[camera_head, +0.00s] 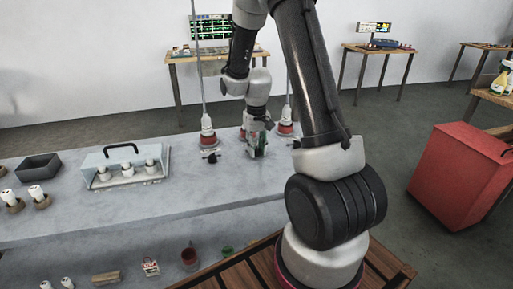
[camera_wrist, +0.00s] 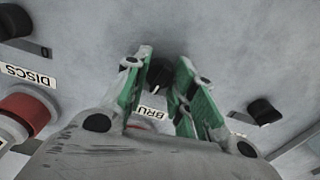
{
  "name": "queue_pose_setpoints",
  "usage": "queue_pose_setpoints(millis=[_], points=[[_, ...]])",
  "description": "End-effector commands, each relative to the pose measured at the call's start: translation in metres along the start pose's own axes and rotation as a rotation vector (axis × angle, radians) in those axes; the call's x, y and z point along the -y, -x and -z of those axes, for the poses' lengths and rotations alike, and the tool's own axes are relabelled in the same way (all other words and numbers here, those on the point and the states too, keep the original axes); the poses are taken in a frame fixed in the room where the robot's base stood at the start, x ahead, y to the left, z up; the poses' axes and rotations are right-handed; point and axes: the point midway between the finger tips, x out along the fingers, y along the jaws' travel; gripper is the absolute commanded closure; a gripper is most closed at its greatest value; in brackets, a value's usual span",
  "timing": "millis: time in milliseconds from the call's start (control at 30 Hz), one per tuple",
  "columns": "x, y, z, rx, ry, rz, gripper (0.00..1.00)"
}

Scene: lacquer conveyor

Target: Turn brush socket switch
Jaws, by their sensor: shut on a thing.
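The brush socket switch (camera_wrist: 160,74) is a small black knob with a white mark on the grey panel. A partly hidden label reading "BRU" (camera_wrist: 147,112) sits below it in the wrist view. My gripper (camera_wrist: 164,70) has its green-padded fingers on both sides of the knob and is shut on it. In the head view my gripper (camera_head: 257,145) is low over the grey bench top, between two red-based fixtures, and the switch cannot be made out there.
Another black knob (camera_wrist: 263,111) lies to the right. A "DISCS" label (camera_wrist: 28,75) and a red round part (camera_wrist: 27,110) lie to the left. In the head view, red-based fixtures with upright rods (camera_head: 208,138) flank my gripper. A clear case (camera_head: 122,166) stands left on the bench (camera_head: 195,178).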

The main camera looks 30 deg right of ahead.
Motion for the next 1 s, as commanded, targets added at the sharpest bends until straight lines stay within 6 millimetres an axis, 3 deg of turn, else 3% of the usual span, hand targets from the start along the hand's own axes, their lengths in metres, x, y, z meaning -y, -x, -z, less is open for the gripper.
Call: queue_pose_setpoints(millis=[600, 1000], points=[[0.0000, 0.0004, 0.0004, -0.001, 0.536, 0.000, 0.98], [0.0000, 0.0004, 0.0005, -0.001, 0.696, -0.001, 0.98]])
